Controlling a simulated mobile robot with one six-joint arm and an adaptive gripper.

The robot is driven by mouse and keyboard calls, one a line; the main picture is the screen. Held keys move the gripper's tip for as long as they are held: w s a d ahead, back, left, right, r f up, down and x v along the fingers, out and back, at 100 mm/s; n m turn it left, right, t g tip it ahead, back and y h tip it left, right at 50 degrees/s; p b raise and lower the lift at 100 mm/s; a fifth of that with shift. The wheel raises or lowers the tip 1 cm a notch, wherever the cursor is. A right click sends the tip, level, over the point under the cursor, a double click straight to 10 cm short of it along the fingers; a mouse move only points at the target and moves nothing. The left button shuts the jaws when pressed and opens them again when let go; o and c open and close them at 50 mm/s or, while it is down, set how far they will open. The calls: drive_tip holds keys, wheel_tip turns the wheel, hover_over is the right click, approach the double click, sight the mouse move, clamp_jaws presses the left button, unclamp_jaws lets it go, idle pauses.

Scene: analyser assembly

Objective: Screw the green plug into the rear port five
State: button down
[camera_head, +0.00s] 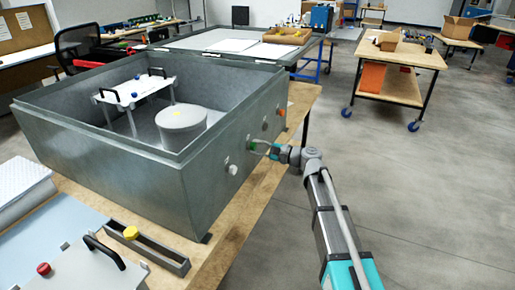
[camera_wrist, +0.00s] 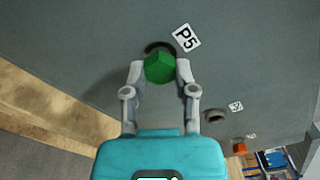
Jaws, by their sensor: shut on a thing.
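The green plug (camera_wrist: 160,69) is held between both fingertips of my gripper (camera_wrist: 160,74), which is shut on it. Its far end is at the dark round rear port five (camera_wrist: 154,46), beside the label P5 (camera_wrist: 186,38). The plug covers most of the port, so I cannot tell how deep it sits. In the head view, my gripper (camera_head: 263,148) reaches the grey metal housing's (camera_head: 130,160) near right wall from the right. The green plug (camera_head: 252,146) shows there as a small spot at the wall.
On the same wall are a white plug (camera_head: 233,169), an open port (camera_wrist: 215,116) and an orange plug (camera_head: 281,112). The housing stands on a wooden bench (camera_head: 236,222). Inside it are a white cylinder (camera_head: 181,125) and a white raised plate (camera_head: 140,88).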

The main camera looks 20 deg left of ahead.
drive_tip(key=m, duration=0.4)
drive_tip(key=shift+m, duration=0.4)
drive_tip(key=c, duration=0.5)
unclamp_jaws()
drive_tip(key=shift+c, duration=0.2)
